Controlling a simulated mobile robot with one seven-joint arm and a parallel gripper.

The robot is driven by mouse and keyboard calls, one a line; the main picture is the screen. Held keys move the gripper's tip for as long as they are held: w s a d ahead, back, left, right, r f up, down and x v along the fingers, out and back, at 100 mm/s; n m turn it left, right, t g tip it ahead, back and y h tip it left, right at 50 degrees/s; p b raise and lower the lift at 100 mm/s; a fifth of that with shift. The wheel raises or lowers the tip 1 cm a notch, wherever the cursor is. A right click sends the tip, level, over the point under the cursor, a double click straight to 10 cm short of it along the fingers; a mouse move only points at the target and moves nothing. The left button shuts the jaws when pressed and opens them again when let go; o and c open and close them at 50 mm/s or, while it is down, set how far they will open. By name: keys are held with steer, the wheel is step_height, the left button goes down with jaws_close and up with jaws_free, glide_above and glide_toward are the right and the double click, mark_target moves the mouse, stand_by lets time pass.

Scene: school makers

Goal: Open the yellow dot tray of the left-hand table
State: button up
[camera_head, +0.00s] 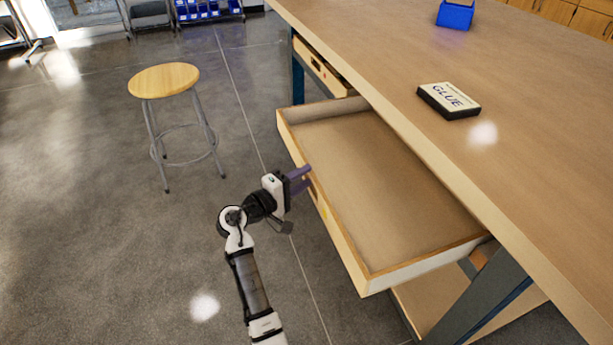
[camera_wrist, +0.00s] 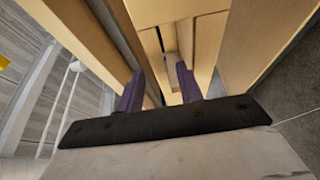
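The yellow dot tray (camera_head: 372,278) is a shallow, empty wooden drawer, pulled well out from under the wooden table top. A small yellow mark (camera_head: 325,212) shows on its front panel, near a dark handle slot. My gripper (camera_head: 301,179) is at the tray's front panel, by the handle slot, with its purple fingers close to the panel. In the wrist view my gripper (camera_wrist: 160,88) has its two fingers spread apart, with wooden panels beyond them. Whether the fingers touch the panel is hard to tell.
The table top (camera_head: 540,130) carries a glue box (camera_head: 449,100) and a blue container (camera_head: 455,15). A round stool (camera_head: 164,80) stands to the left. The grey floor between stool and tray is clear.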

steer(key=v, duration=1.2)
steer(key=shift+b, duration=0.45)
